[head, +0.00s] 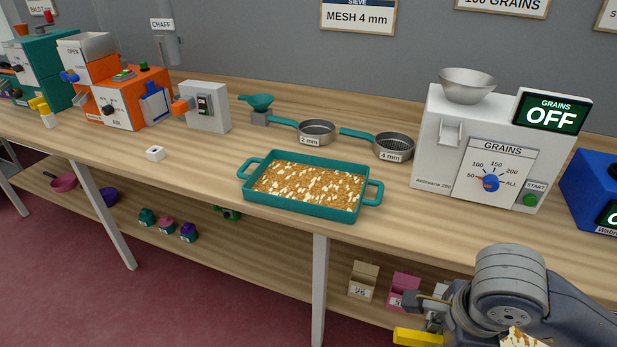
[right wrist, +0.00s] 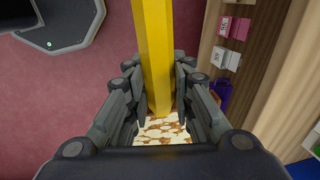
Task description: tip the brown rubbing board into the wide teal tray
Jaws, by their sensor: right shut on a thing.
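The wide teal tray (head: 372,212) sits on the bench in the head view, with brown grains and pale bits spread across it. My right gripper (head: 434,318) is at the lower right, in front of the bench and away from the tray. In the right wrist view the right gripper (right wrist: 160,88) is shut on a yellow bar (right wrist: 154,40), probably the rubbing board's handle. A surface with pale and brown bits (right wrist: 160,130) shows below the fingers, and a corner of it (head: 520,339) shows in the head view. Most of the board is hidden. My left gripper is out of view.
Two sieves (head: 317,131) (head: 393,147) lie behind the tray. A white grain counter (head: 470,150) stands to its right, and a grey box (head: 207,107) and orange machine (head: 135,98) to its left. Small boxes (head: 363,281) sit on the lower shelf.

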